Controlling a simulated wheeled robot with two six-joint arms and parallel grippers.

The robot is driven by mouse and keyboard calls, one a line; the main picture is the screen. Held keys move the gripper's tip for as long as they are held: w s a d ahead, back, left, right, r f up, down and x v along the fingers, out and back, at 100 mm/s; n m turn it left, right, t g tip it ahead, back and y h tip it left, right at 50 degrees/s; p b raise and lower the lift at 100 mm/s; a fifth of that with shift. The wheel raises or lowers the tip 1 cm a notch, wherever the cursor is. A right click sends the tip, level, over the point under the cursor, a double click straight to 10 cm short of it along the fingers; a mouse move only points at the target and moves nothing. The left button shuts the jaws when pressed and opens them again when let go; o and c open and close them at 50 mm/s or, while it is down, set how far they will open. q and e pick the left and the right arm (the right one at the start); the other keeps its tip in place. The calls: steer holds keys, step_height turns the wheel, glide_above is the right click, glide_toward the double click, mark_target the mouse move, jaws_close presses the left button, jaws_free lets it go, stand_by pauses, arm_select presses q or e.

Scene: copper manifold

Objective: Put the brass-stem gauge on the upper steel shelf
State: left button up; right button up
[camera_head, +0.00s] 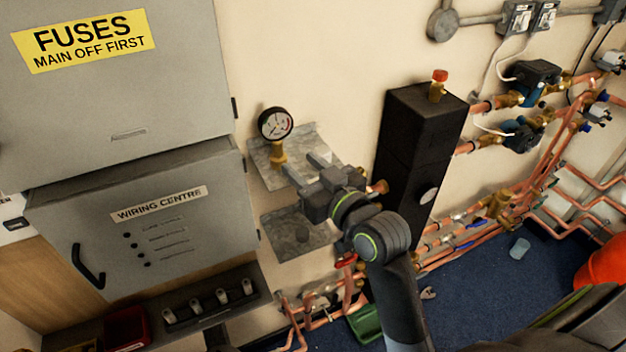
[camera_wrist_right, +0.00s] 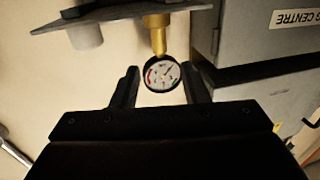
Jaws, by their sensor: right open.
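The brass-stem gauge (camera_head: 276,124) has a round white dial with a black rim on a brass stem. It looks upright on the upper steel shelf (camera_head: 262,155), near its left side. My right gripper (camera_head: 299,164) is open and empty, just to the right of the stem. In the right wrist view, which is upside down, the gauge (camera_wrist_right: 161,73) shows between the two spread fingers, its stem (camera_wrist_right: 157,35) meeting the shelf (camera_wrist_right: 130,14). I see no finger gripping it. My left gripper is not seen.
A grey wiring cabinet (camera_head: 150,230) is close on the left. A tall black block (camera_head: 420,145) and copper pipes stand on the right. A grey cylinder (camera_wrist_right: 86,36) is beside the gauge in the wrist view.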

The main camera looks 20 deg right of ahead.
steer(key=shift+v, duration=1.25)
steer(key=s+d+f+m+g+h, duration=0.1)
steer(key=s+d+f+g+h, duration=0.2)
steer(key=f, duration=0.5)
steer(key=s+d+f+g, duration=0.2)
steer(key=s+f+g, duration=0.2)
steer(key=s+f, duration=0.3)
steer(key=s+d+f+m+g+h, duration=0.1)
steer(key=s+d+f+g, duration=0.25)
steer(key=s+f, duration=0.35)
steer(key=s+d+f+m+g+h, duration=0.1)
steer(key=s+d+f+g+h, duration=0.25)
steer(key=s, duration=0.55)
step_height(320, 180, down, 28)
steer(key=g+y+b, duration=0.1)
steer(key=y+b, duration=0.1)
steer(key=b, duration=0.2)
steer(key=s+f+b, duration=0.1)
steer(key=s+f, duration=0.6)
steer(key=f, duration=0.2)
steer(key=s+f+g+b, duration=0.1)
steer(key=s+f, duration=0.6)
steer(key=f, duration=0.3)
steer(key=shift+s+a, duration=0.35)
